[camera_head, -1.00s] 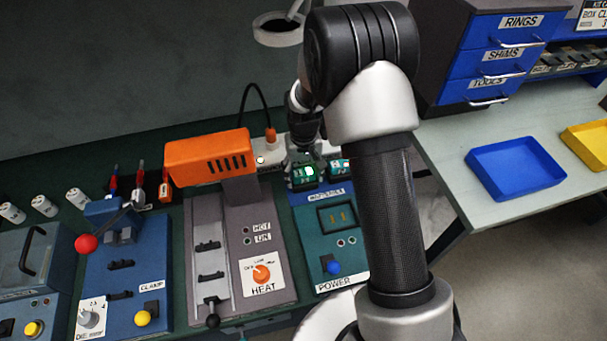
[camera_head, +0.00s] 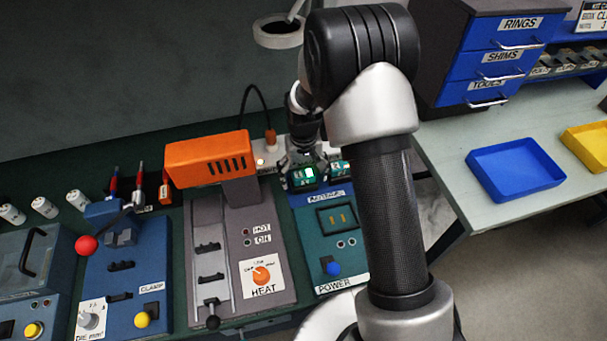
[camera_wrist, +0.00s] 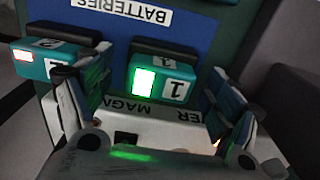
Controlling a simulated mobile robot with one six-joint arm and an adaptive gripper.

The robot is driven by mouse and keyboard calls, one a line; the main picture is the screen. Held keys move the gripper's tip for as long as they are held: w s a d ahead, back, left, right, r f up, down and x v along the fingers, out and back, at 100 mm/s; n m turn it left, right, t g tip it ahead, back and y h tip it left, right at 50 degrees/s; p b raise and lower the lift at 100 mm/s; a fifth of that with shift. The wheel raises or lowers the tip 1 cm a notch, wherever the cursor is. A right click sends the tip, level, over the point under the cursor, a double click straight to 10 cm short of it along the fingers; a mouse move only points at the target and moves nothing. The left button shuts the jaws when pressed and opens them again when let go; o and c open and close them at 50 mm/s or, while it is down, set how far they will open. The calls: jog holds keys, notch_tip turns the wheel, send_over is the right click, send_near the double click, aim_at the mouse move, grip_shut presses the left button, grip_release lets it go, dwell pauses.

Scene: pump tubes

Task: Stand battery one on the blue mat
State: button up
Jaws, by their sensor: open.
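Battery one (camera_wrist: 163,80) is a teal block with a lit green window and a "1" label. It sits in a dark holder beside the blue "BATTERIES" panel (camera_wrist: 185,25), and it also shows in the head view (camera_head: 303,178). My gripper (camera_wrist: 155,105) is open, with one finger on each side of battery one and gaps between. In the head view my gripper (camera_head: 302,162) is right above it. Battery two (camera_wrist: 45,62), with a red-lit window, is beside the left finger.
A white strip labelled "MAGN..." (camera_wrist: 120,112) lies close under the fingers. The orange heater (camera_head: 208,158) stands just left of my gripper. A blue tray (camera_head: 515,168) and a yellow tray (camera_head: 588,145) are on the right bench, below the drawers (camera_head: 490,60).

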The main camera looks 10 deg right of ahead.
notch_tip(320, 180, up, 12)
jog(key=p, duration=0.4)
notch_tip(320, 180, up, 9)
jog(key=t, duration=0.1)
send_over(304, 174)
jog(key=s, duration=0.4)
jog(key=s+r+t, duration=0.1)
jog(key=s+r, duration=0.4)
jog(key=s, duration=0.7)
jog(key=s+r+t, duration=0.2)
jog(key=s+r, duration=0.4)
jog(key=s, duration=0.6)
jog(key=shift+r+t, duration=0.2)
jog(key=shift+t, duration=0.1)
jog(key=shift+d, duration=0.1)
